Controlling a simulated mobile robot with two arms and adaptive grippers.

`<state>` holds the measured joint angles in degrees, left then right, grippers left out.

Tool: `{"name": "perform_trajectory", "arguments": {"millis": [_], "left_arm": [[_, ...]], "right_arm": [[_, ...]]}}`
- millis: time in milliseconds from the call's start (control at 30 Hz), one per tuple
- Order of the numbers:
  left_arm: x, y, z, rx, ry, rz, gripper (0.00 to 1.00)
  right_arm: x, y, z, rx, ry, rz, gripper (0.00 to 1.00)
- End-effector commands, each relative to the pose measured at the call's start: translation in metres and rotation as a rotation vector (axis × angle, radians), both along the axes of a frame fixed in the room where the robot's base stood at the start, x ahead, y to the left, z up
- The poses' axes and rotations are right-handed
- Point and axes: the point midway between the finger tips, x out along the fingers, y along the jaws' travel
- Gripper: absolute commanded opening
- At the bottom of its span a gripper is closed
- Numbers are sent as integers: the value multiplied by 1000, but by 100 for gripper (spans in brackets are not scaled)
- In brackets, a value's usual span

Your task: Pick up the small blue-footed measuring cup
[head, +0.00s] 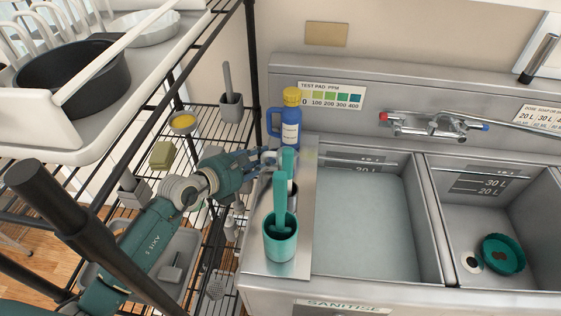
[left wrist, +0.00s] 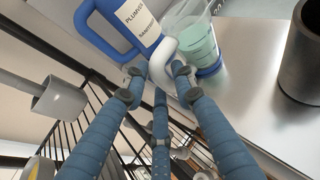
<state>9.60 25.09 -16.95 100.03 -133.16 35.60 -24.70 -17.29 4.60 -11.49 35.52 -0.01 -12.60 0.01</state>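The clear measuring cup (left wrist: 196,40) with a blue foot stands on the steel ledge, beside the blue bottle (head: 288,122); in the left wrist view the bottle (left wrist: 125,22) is just left of it. The cup's pale handle (left wrist: 162,62) points toward my left gripper. In the head view my left gripper (head: 268,160) reaches from the left to the ledge, below the bottle. In the left wrist view its blue fingertips (left wrist: 157,78) are around or close to the handle; whether they press on it is unclear. My right gripper is not in view.
A teal cup (head: 280,242) with a tall teal handle and a dark metal cup (left wrist: 302,60) stand nearby on the ledge (head: 300,200). Black wire shelving (head: 205,120) surrounds my left arm. Sink basins (head: 365,215) are to the right.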

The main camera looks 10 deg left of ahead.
Motion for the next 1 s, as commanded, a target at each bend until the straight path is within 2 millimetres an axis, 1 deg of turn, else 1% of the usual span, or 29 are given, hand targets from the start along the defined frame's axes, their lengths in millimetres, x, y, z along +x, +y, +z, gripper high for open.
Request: {"name": "perform_trajectory", "arguments": {"millis": [100,300,367,433,1000], "left_arm": [[5,-4,-2,0,0,-1,26],[5,-4,-3,0,0,-1,26],[5,-4,-3,1,1,-1,14],[5,-4,-3,1,1,-1,0],[5,-3,-2,3,2,-1,0]], "right_arm": [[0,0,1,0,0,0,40],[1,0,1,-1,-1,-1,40],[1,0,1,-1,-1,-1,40],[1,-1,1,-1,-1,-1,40],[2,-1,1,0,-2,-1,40]]}}
